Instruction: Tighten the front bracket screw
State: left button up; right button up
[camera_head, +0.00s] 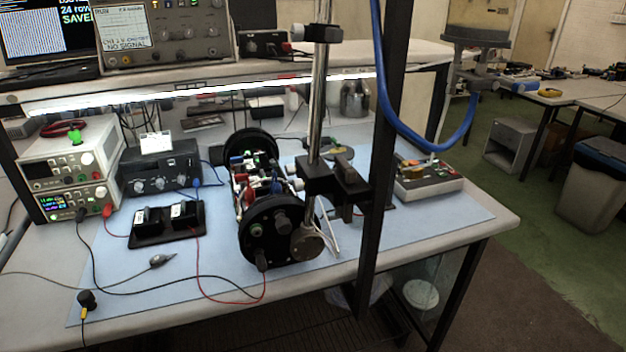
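A cylinder assembly with black round end plates (268,232) lies on the blue mat, its near end facing me. Coloured parts and wiring show between its end plates. A black clamp bracket (318,178) sits on an upright metal rod (316,95) just right of the cylinder. A round metal disc (307,243) is at the right edge of the near end plate. I cannot make out a particular front bracket screw; it is too small or hidden. Neither my left nor my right gripper is in view.
The blue mat (430,222) has free room at right. Power supplies (70,165), a black box (160,168) and a black battery holder (168,222) stand left, with loose cables in front. A dark post (385,150) and blue hose (440,146) cross the right side.

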aim_at(299, 185)
jog(key=j+z, duration=0.1)
jog(key=j, duration=1)
jog(key=k+j+z, duration=0.1)
jog(key=j, duration=2.1)
jog(key=l, duration=0.45)
jog(key=i+l, duration=0.1)
jog(key=l, duration=0.35)
jog(key=z, duration=0.05)
